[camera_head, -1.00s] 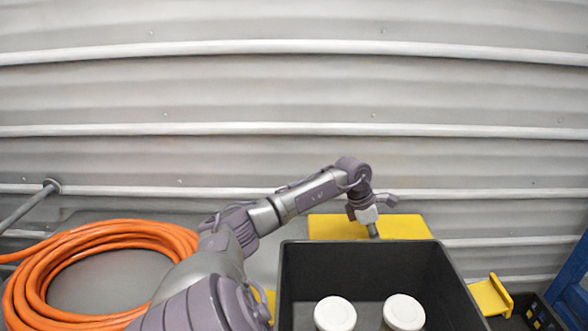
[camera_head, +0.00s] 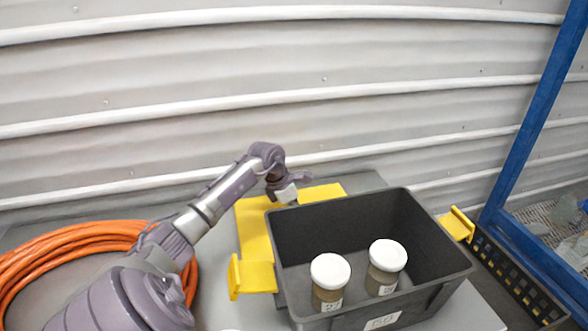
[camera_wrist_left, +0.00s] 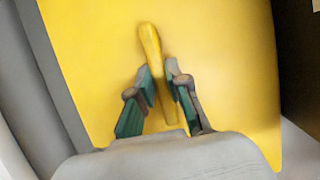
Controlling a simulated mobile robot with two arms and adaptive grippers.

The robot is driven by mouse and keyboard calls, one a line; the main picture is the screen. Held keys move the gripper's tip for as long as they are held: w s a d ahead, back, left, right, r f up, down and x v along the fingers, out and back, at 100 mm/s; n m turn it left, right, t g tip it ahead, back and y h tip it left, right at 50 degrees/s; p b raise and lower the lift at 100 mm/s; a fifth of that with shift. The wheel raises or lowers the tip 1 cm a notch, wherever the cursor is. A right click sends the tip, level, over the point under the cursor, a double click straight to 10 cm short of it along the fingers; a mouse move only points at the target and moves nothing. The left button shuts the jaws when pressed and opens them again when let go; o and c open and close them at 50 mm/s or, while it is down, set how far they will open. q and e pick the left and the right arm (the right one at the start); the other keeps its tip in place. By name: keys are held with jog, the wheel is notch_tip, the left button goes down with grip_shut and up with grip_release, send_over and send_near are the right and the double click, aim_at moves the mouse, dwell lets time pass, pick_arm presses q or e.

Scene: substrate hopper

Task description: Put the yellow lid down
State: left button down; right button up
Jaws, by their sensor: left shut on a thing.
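The yellow lid (camera_head: 254,228) is a flat panel behind and to the left of the black bin (camera_head: 420,222), which hides part of it. In the left wrist view the lid (camera_wrist_left: 235,85) fills most of the picture, with a raised yellow handle (camera_wrist_left: 150,42) on it. My left gripper (camera_wrist_left: 160,84) is shut on this handle, one finger on each side. In the head view the gripper (camera_head: 291,197) is over the lid, beside the bin's far left corner. I cannot tell whether the lid touches the table.
Two white-capped jars (camera_head: 330,272) (camera_head: 387,255) stand in the bin. Yellow clips (camera_head: 252,278) (camera_head: 458,224) stick out at its sides. An orange hose coil (camera_head: 60,250) lies at the left. A black crate (camera_head: 520,285) and a blue frame (camera_head: 535,110) stand at the right.

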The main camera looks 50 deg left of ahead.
pick_arm(q)
jog(key=shift+s+a, duration=0.15)
jog(key=shift+a, duration=0.05)
jog(key=c, duration=1.1)
grip_release()
jog(key=shift+d, duration=0.15)
jog(key=shift+c, duration=0.2)
pick_arm(e)
jog(key=shift+s+a, duration=0.2)
jog(key=shift+s, duration=0.3)
jog(key=shift+a, duration=0.1)
pick_arm(q)
jog(key=shift+r, duration=0.25)
jog(key=shift+s+a+r, duration=0.15)
jog(key=shift+a+r, duration=0.05)
jog(key=shift+r, duration=0.1)
jog(key=b+v, duration=0.2)
jog(key=v, duration=0.9)
jog(key=shift+d+b, duration=0.2)
jog(key=shift+b, duration=0.1)
pick_arm(e)
jog(key=f, duration=0.2)
jog(key=shift+w+d+f, duration=0.1)
jog(key=shift+d+f, duration=0.15)
jog(key=shift+f, duration=0.05)
